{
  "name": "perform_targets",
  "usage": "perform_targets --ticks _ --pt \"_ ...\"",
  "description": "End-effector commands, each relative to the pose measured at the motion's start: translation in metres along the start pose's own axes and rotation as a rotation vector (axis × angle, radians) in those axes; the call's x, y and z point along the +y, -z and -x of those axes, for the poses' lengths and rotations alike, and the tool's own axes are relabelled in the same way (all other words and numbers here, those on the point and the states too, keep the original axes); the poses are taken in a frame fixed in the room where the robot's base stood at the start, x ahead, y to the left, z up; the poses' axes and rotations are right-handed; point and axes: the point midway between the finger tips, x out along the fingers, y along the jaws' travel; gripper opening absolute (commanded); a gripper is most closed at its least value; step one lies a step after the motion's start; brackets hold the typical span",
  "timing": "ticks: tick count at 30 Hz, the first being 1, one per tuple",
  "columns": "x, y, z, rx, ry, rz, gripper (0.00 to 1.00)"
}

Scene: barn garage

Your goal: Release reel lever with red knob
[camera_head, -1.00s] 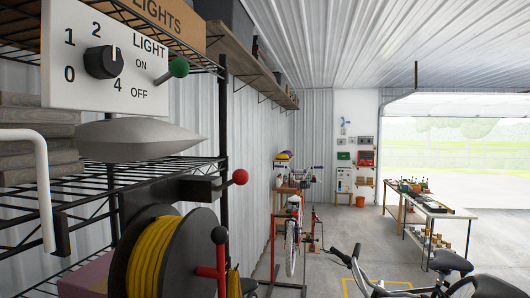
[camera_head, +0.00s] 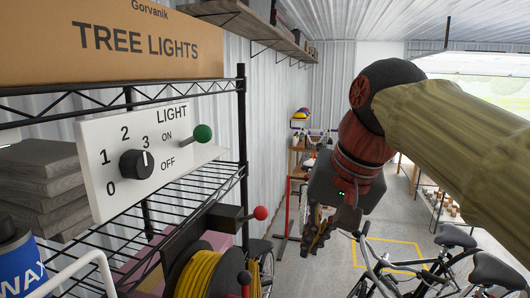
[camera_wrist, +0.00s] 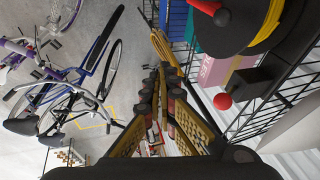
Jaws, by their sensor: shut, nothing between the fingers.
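The lever with the red knob (camera_head: 261,213) sticks out to the right from a black block (camera_head: 226,217) beside the cable reel (camera_head: 190,250), which is wound with yellow cable. In the wrist view the red knob (camera_wrist: 222,101) is to the right of my fingers, apart from them. The reel (camera_wrist: 262,35) is at the top right there. My gripper (camera_head: 312,238) is shut and empty, pointing down to the right of the red knob. In the wrist view my gripper's fingertips (camera_wrist: 164,78) meet near the middle. A second, red lever with a black knob (camera_head: 244,277) stands at the reel's front.
A black wire shelf (camera_head: 120,225) carries a light panel (camera_head: 140,155) with a dial and a green-knobbed switch, and a tree lights box (camera_head: 110,45). Bicycles (camera_head: 450,265) stand at the lower right. Open floor lies between them and the shelf.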

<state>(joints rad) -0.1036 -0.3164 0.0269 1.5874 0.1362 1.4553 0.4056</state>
Motion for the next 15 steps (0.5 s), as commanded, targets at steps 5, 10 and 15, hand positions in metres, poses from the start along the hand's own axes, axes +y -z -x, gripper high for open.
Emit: perform_targets --ticks 5,10,15 --pt "-0.056 0.045 0.089 -0.046 0.027 -0.059 0.00" --pt "-0.085 0.064 0.133 -0.075 0.040 -0.095 0.00" --pt "-0.095 0.069 0.147 -0.089 0.044 -0.110 0.00"
